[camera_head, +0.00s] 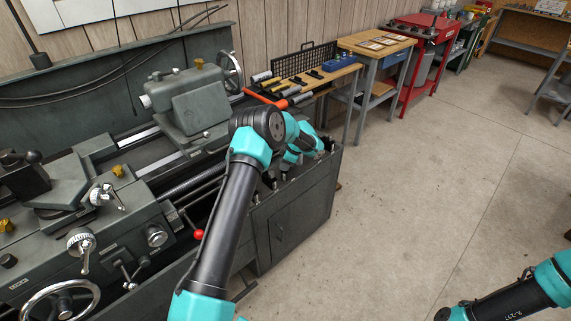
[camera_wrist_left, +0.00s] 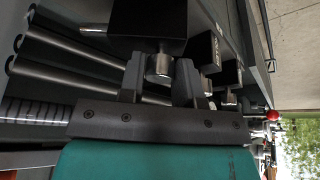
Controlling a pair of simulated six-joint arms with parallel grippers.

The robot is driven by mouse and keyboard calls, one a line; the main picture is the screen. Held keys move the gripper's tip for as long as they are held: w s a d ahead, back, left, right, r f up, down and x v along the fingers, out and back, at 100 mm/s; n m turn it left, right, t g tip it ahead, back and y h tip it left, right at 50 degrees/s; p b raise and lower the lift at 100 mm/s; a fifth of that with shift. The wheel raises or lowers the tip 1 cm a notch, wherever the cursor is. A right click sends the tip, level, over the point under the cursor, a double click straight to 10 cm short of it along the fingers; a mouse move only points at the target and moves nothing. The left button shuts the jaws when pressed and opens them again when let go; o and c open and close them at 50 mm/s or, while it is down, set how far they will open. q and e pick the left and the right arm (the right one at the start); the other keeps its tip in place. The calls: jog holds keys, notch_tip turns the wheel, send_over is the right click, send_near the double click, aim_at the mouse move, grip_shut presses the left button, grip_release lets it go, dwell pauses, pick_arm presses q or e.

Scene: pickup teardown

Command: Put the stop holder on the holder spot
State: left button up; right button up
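My left gripper (camera_wrist_left: 160,72) has its two dark fingers close against both sides of a short silver stem on a dark block-shaped holder (camera_wrist_left: 148,20). I cannot tell from its shape alone whether this is the stop holder. In the head view my left gripper is mostly hidden by its own arm, above the grey cabinet's (camera_head: 297,213) top at the lathe's right end. More dark holders with silver knobs (camera_wrist_left: 212,55) stand in a row beside it in the wrist view. The holder spot cannot be made out. My right gripper is out of view; only part of its arm shows at lower right.
The lathe (camera_head: 110,200) with its levers and handwheel fills the left. A small bench (camera_head: 345,75) with tools and a blue bin (camera_head: 338,62) stands behind the cabinet. A red cart (camera_head: 420,32) is farther back. The concrete floor (camera_head: 420,180) is clear.

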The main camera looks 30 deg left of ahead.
pick_arm(q)
jog(key=o, duration=0.4)
jog(key=shift+r, duration=0.1)
jog(key=v, duration=1.2)
dwell(0.4)
